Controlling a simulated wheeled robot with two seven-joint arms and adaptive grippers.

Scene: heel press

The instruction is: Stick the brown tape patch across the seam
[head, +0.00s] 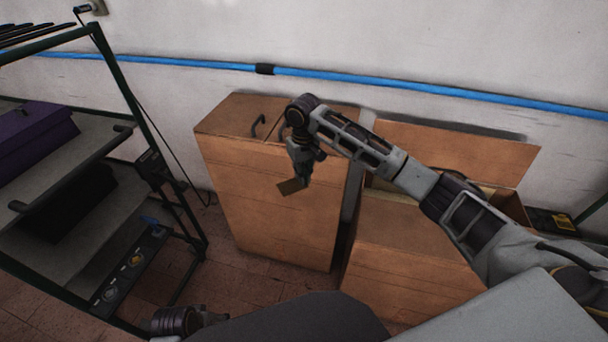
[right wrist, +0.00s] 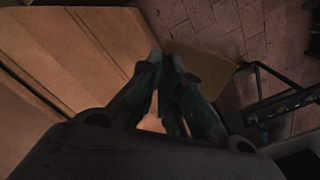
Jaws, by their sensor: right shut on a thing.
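My right gripper (head: 300,176) is shut on the brown tape patch (head: 290,187), a small flat square that hangs tilted from the fingertips in front of the tall closed carton (head: 270,215). In the right wrist view the fingertips (right wrist: 166,62) pinch the patch (right wrist: 212,72) at one edge, with floor behind it. The carton's top shows a dark line (head: 272,132) between its flaps, which looks like the seam; the arm hides part of the top. I cannot tell whether the patch touches the carton. My left gripper is not in view.
A second carton (head: 405,255) with a raised flap (head: 455,150) stands to the right, across a narrow gap. A dark handle-like loop (head: 257,126) is on the closed carton's top. A metal rack (head: 60,210) stands at left. The wall with a blue pipe (head: 190,64) is behind.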

